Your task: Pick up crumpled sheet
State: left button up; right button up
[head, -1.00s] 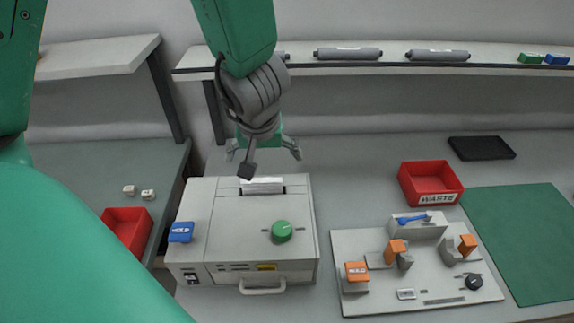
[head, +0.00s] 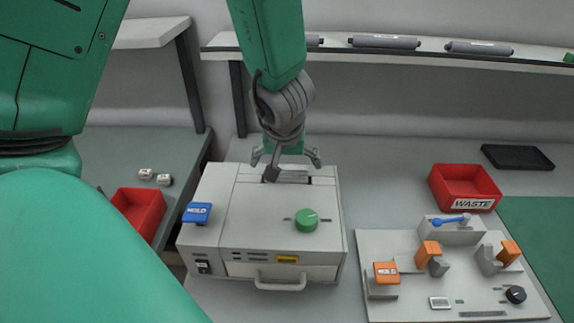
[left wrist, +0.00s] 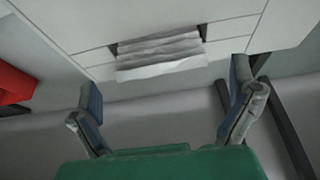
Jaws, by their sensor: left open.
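The crumpled sheet (head: 294,176) is a pale, creased strip sticking out of a dark slot at the back of the grey printer's (head: 253,207) top. In the left wrist view the sheet (left wrist: 160,52) shows with horizontal folds, its free edge towards my gripper. My left gripper (head: 287,160) is open and empty, just behind the sheet in the head view. In the left wrist view its two fingers (left wrist: 166,100) are spread wider than the sheet, one on each side, not touching it. My right gripper is not in view.
A green knob (head: 307,220) and a blue HOLD tab (head: 197,212) stand up from the printer. A red WASTE bin (head: 473,204) is at right, behind a fixture board (head: 410,305). Another red bin (head: 150,210) is at left. A shelf (head: 395,52) with grey cylinders runs along the back.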

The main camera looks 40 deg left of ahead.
aim_at(287, 166)
pick_arm(q)
jog(key=b+x, duration=0.2)
jog(key=x, duration=0.1)
jog(key=shift+w+a+f, duration=0.1)
jog(key=shift+a+f, duration=0.15)
jog(key=shift+f, duration=0.1)
jog(key=shift+d+r, duration=0.2)
jog(key=shift+r, duration=0.05)
jog(key=shift+d, duration=0.3)
jog(key=c, duration=0.6)
jog(key=shift+c, duration=0.2)
jog(key=shift+a, duration=0.2)
